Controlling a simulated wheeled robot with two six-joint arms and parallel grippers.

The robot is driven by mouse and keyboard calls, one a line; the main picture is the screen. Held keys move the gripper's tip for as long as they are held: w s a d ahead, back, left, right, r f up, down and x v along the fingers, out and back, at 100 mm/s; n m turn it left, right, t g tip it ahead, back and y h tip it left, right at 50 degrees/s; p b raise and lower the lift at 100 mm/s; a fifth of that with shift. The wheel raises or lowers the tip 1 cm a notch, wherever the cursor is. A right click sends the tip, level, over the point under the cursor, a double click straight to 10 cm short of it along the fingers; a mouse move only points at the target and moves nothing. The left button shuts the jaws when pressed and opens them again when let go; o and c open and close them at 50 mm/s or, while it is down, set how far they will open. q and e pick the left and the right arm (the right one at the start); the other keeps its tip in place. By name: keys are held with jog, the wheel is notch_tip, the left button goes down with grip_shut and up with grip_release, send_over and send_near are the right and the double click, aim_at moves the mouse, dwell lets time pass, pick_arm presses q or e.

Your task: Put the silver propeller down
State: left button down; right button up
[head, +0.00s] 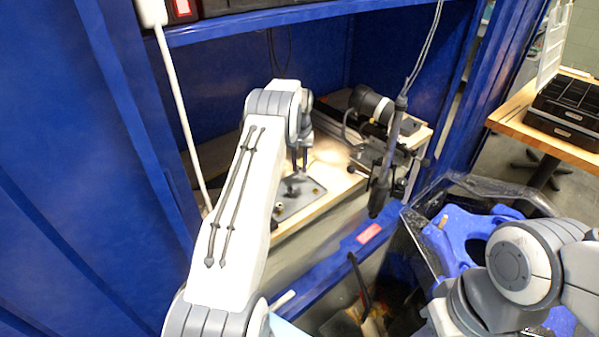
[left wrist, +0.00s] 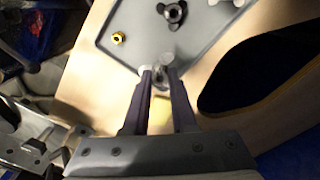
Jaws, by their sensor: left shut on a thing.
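My left gripper (head: 300,165) reaches down over a grey tray (head: 306,204) on the wooden board. In the left wrist view, my left gripper (left wrist: 158,72) is shut on the silver propeller (left wrist: 160,79), which is small and mostly hidden between the fingers. It is at the near edge of the grey tray (left wrist: 202,62); I cannot tell whether it touches the tray. In the head view I cannot make out the propeller. My right arm shows at the lower right, but its gripper is out of view.
A black camera-like device (head: 371,104) stands right of the tray. Blue walls surround the space. A black bin (head: 480,190) holds a blue part (head: 462,236).

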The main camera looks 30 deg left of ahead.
pick_arm(q)
jog(key=shift+f, duration=1.45)
jog(key=shift+f, duration=0.1)
jog(key=c, duration=0.7)
grip_release()
